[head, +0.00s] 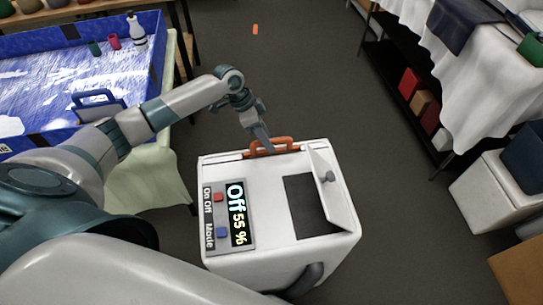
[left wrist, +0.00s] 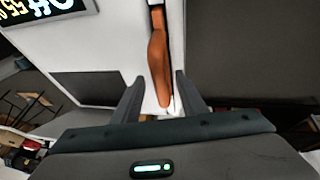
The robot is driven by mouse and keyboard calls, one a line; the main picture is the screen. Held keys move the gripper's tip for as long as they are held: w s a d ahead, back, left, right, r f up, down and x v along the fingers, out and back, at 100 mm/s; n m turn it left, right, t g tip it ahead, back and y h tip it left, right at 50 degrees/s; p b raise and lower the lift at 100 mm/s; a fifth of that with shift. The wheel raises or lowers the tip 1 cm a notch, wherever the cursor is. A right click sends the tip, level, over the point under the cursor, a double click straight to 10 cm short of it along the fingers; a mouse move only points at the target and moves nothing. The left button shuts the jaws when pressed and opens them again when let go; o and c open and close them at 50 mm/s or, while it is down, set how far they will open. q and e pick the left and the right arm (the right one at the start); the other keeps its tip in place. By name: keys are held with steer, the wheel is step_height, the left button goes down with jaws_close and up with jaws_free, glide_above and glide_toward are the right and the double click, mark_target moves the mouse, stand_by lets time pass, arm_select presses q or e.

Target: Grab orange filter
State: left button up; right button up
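The orange filter (head: 272,147) shows as an orange handle in a slot along the far edge of a white machine (head: 270,225). In the left wrist view the orange filter (left wrist: 158,62) runs down the picture, and its near end lies between my fingertips. My left gripper (head: 264,141) is at the filter's left part. In the left wrist view the left gripper's two fingers (left wrist: 160,93) are apart, with a gap on each side of the orange end. Whether either finger touches it is hard to tell. My right gripper is not in view.
The machine's panel (head: 230,215) reads Off and 55 %. A raised white flap (head: 329,186) stands beside a dark opening (head: 305,215). A blue-walled table (head: 60,60) is at left, a white-clothed table (head: 450,75) at right. A small orange piece (head: 255,29) lies on the floor.

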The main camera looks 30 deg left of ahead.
arm_select(q)
steer(key=shift+x, duration=1.05)
jaws_close()
